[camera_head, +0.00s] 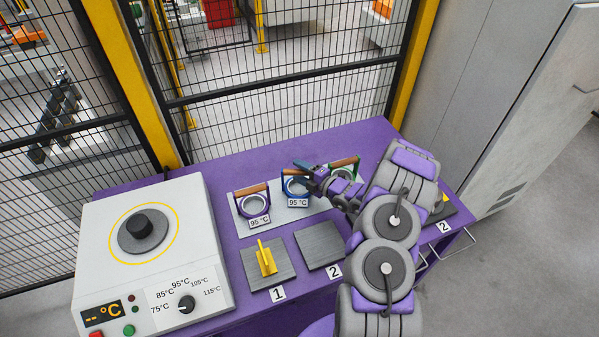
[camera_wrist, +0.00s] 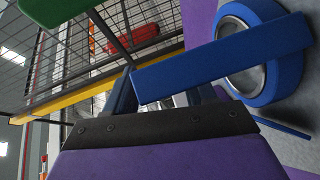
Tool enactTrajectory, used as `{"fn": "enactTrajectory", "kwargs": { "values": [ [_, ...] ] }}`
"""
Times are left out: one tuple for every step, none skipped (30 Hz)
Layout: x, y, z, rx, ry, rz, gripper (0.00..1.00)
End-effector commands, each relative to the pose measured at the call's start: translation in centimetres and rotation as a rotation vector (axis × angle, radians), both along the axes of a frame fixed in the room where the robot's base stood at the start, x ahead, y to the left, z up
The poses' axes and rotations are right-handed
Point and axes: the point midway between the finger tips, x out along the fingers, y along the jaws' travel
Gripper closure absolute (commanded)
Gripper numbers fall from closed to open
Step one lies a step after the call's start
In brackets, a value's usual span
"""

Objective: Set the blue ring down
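The blue ring (camera_head: 296,187) is the middle of three rings with wooden handles on a grey plate (camera_head: 240,228) on the purple table. It seems to rest flat on the plate, though a small gap beneath it cannot be ruled out. My gripper (camera_head: 303,166) is at the top of its carrier. In the wrist view the blue ring (camera_wrist: 236,62) is at the upper right, and a flat blue carrier bar crosses in front of my fingers (camera_wrist: 162,93). The fingertips and wooden handle are hidden there, so whether they grip cannot be told.
A purple ring (camera_head: 253,206) stands left of it and a green ring (camera_head: 344,174) right. Dark pad 1 (camera_head: 282,277) holds a yellow piece (camera_head: 266,258); dark pad 2 (camera_head: 319,244) looks empty. A heater (camera_head: 152,255) fills the table's left; a mesh fence (camera_head: 290,85) stands behind.

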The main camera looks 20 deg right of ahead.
Motion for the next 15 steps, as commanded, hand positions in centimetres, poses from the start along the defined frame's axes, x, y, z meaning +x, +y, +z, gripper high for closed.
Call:
{"fn": "enactTrajectory", "kwargs": {
  "values": [
    [0.0, 0.0, 0.0, 0.0, 0.0, 0.0, 0.45],
    [0.0, 0.0, 0.0, 0.0, 0.0, 0.0, 0.45],
    [0.0, 0.0, 0.0, 0.0, 0.0, 0.0, 0.45],
    [0.0, 0.0, 0.0, 0.0, 0.0, 0.0, 0.45],
    [0.0, 0.0, 0.0, 0.0, 0.0, 0.0, 0.45],
    [0.0, 0.0, 0.0, 0.0, 0.0, 0.0, 0.45],
    [-0.1, 0.0, 0.1, 0.0, 0.0, -0.001, 0.45],
    [-0.2, 0.0, 0.1, -0.001, 0.001, -0.001, 0.45],
    [-0.4, -0.1, 0.2, -0.001, 0.001, -0.002, 0.45],
    [-0.7, -0.3, 0.2, -0.001, 0.001, -0.002, 0.45],
    [-1.0, -0.4, 0.3, 0.0, 0.002, -0.003, 0.45],
    [-1.5, -0.7, 0.4, 0.001, 0.002, -0.004, 0.45],
    [-2.0, -1.0, 0.5, 0.002, 0.002, -0.005, 0.45],
    [-2.5, -1.3, 0.6, 0.003, 0.001, -0.007, 0.45],
    [-3.2, -1.7, 0.7, 0.002, 0.001, -0.005, 0.45]
  ]
}}
